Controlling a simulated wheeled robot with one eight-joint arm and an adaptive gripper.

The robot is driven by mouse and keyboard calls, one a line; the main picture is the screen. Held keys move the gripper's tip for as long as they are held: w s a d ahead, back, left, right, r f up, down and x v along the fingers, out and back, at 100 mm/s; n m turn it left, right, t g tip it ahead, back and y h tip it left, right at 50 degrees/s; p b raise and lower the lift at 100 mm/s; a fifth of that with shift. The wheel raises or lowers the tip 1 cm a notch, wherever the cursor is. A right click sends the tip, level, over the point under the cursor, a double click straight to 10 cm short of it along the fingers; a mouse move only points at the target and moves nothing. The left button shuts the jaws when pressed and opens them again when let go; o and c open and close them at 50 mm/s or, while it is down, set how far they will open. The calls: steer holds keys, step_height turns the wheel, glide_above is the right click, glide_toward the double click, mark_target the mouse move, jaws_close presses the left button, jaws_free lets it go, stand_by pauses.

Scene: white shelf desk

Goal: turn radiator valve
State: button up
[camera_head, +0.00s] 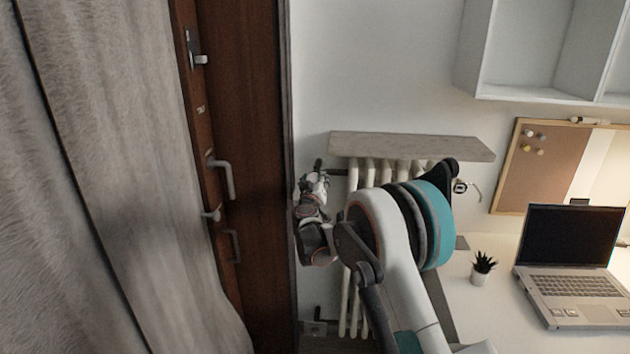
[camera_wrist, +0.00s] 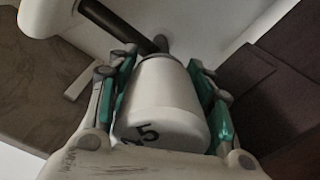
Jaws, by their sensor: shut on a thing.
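The radiator valve (camera_wrist: 163,103) is a white rounded knob with dark digits on its end, in the middle of the wrist view. A dark pipe (camera_wrist: 115,23) runs behind it. My gripper (camera_wrist: 167,92) has its green-padded fingers on both sides of the knob and is shut on it. In the head view my gripper (camera_head: 316,186) is at the upper left corner of the white radiator (camera_head: 370,174), below the shelf board. The knob itself is mostly hidden there by my gripper and wrist.
A grey shelf board (camera_head: 412,146) sits above the radiator. A brown wooden door frame (camera_head: 245,150) and a grey curtain (camera_head: 90,180) stand close on the left. A desk at right holds a small plant (camera_head: 483,268) and a laptop (camera_head: 570,262).

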steer(key=n, duration=0.5)
steer(key=shift+n, duration=0.4)
steer(key=shift+c, duration=0.2)
steer(key=o, duration=1.1)
steer(key=shift+s, duration=0.15)
steer(key=s, duration=1.1)
steer(key=shift+s+a, duration=0.25)
steer(key=shift+s, duration=0.1)
